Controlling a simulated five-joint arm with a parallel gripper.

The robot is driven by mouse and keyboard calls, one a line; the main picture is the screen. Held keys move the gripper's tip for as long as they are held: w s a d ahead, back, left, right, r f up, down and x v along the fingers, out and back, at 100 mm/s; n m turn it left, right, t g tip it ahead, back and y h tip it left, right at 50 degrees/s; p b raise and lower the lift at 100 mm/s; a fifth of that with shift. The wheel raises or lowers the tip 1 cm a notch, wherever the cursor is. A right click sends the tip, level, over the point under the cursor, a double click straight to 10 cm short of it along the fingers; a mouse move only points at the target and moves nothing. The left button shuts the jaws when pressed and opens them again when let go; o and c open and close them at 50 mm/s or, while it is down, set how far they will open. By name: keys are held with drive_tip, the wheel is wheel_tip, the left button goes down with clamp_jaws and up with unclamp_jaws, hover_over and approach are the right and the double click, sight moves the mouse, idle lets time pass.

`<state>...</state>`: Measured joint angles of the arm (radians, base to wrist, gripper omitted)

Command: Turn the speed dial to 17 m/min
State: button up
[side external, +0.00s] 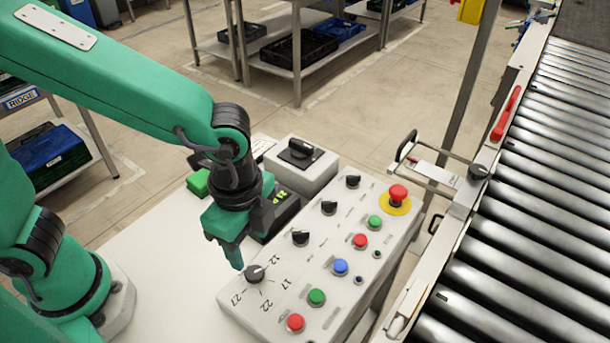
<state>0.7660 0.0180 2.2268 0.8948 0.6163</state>
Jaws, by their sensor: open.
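The speed dial (254,274) is a small black knob at the near left corner of a sloped white control panel (232,309). The numbers 12, 17, 22 and 27 are printed around its right and near sides. A small light mark shows on the knob, but it is too small to read its setting surely. My gripper (236,260) is green and points down just to the upper left of the dial. Its fingers overlap in this view. It is open and holds nothing visible. I cannot tell whether a fingertip touches the knob.
The panel also carries black selector knobs (300,238), coloured push buttons (341,267) and a red emergency stop (398,193). The roller conveyor (530,190) lies right. White tabletop (165,235) left of the panel is clear.

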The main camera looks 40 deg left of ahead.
sight(255, 273)
drive_tip(key=shift+f, duration=0.1)
drive_tip(key=shift+f, duration=3.8)
drive_tip(key=c, duration=1)
